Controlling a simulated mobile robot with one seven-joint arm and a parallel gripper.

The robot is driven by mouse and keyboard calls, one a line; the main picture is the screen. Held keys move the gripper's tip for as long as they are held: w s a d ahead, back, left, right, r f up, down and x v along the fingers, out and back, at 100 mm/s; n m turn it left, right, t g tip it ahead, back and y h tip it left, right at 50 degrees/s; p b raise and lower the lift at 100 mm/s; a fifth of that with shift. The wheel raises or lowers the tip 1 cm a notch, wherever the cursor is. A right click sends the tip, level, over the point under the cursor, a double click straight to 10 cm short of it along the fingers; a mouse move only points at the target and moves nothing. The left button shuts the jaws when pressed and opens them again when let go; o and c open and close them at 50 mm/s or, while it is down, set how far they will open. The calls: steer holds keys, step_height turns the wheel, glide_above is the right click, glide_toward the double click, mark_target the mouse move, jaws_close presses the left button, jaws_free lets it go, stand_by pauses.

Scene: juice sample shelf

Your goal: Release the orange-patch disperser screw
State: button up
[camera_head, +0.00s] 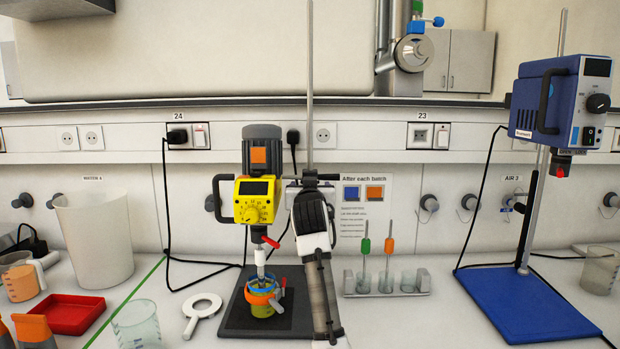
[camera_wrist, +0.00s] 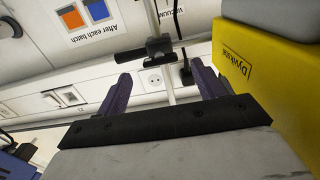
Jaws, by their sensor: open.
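The orange-patch disperser is a yellow unit (camera_head: 256,200) with a grey motor and an orange patch (camera_head: 259,155), mounted beside a metal rod (camera_head: 310,80). Its yellow side fills the right of the wrist view (camera_wrist: 236,68). A black clamp piece with a crossbar (camera_wrist: 157,47) is at the rod, just beyond my fingertips; I cannot tell which part is the screw. My gripper (camera_wrist: 160,70) is open, its two dark fingers apart with nothing held between them. In the head view my arm stands right of the disperser and hides part of the rod and clamp.
A cup with blue and orange rims (camera_head: 262,302) stands under the disperser shaft on a dark base (camera_head: 235,320). A rack (camera_head: 412,290) with green and orange tools is to the right. A blue stirrer (camera_head: 562,100) stands far right.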

steer(key=shift+w+p, duration=0.55)
steer(key=shift+w, duration=1.6)
steer(key=c, duration=1)
